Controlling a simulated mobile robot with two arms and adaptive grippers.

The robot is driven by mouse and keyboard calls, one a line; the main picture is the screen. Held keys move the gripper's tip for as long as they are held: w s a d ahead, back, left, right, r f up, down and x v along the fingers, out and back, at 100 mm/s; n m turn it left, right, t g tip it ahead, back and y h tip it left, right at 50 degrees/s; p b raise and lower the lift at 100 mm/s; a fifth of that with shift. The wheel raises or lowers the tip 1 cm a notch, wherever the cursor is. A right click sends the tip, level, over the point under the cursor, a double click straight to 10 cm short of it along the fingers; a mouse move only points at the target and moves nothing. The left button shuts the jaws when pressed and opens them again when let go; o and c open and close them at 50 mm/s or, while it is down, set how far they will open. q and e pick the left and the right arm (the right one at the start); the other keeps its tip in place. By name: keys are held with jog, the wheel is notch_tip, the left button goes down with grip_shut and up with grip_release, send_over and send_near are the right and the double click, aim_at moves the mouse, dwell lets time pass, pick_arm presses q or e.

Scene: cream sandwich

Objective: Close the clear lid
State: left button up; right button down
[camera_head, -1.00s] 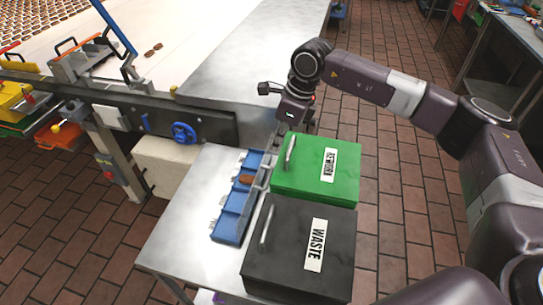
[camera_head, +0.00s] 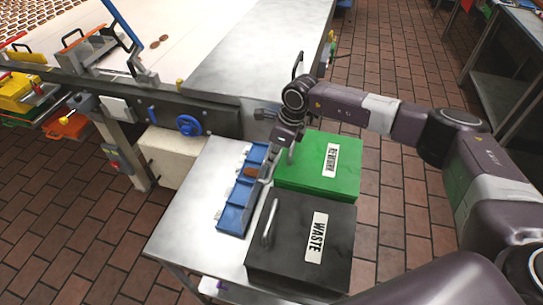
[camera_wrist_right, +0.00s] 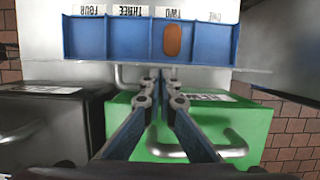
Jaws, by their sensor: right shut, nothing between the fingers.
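The blue tray (camera_head: 237,212) lies on the steel table and has several compartments, one holding a brown oval biscuit (camera_wrist_right: 172,40). The tray also shows in the right wrist view (camera_wrist_right: 118,38), with number labels behind it. The clear lid (camera_wrist_right: 240,69) shows faintly as a see-through edge along the tray's near side, and it looks open. A grey bar handle (camera_wrist_right: 122,78) shows below the tray, partly behind my fingers. My right gripper (camera_head: 270,172) is shut and empty, pointing down beside the tray near the lid's edge; I cannot tell whether it touches. My left gripper is out of view.
A green REWORK bin (camera_head: 318,170) and a black WASTE bin (camera_head: 290,242), both with raised handles, stand close on the tray's right. The steel table (camera_head: 185,210) is bare left of the tray. The conveyor frame (camera_head: 180,105) with a blue knob (camera_head: 189,125) is behind.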

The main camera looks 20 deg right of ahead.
jog(key=shift+w+a, duration=0.1)
jog(key=shift+w+a+h+b, duration=0.15)
jog(key=shift+a+h+b, duration=0.15)
jog(key=shift+b, duration=0.15)
jog(key=shift+w+a+r+g+h+b, duration=0.1)
jog(key=shift+w+a+g+h+b, duration=0.1)
jog(key=shift+g+h+b, duration=0.15)
